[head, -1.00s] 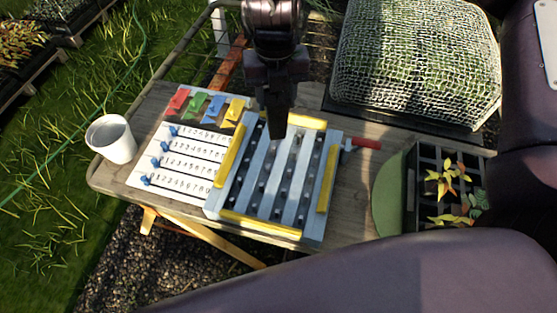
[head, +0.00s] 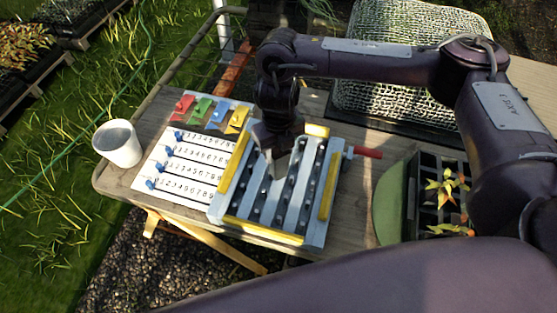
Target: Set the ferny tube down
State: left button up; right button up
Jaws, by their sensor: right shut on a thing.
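My right gripper (head: 275,160) reaches down over the left part of the slatted metal board (head: 311,238), which has yellow bars on its sides. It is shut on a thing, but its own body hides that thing. I cannot make out a ferny tube in the jaws, nor whether the held thing touches the board. A black crate (head: 428,162) at the right holds plants with yellow-orange leaves (head: 446,188). My arm covers part of this crate. My left gripper is not in view.
A white numbered board (head: 176,196) with blue pegs lies left of the slatted board, with coloured tags (head: 210,112) behind it. A white cup (head: 118,146) stands at the wooden table's (head: 112,183) left end. A red handle (head: 367,152) sticks out rightward. A netted mound (head: 400,103) stands behind.

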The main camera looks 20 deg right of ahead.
notch_tip(320, 180, down, 5)
jog(key=shift+a+r+b, duration=0.1)
jog(key=shift+b, duration=0.3)
jog(key=shift+f, duration=0.25)
jog(key=shift+f, duration=0.15)
jog(key=o, duration=1.4)
jog(key=shift+r, duration=0.3)
notch_tip(320, 180, up, 12)
jog(key=shift+f, duration=0.1)
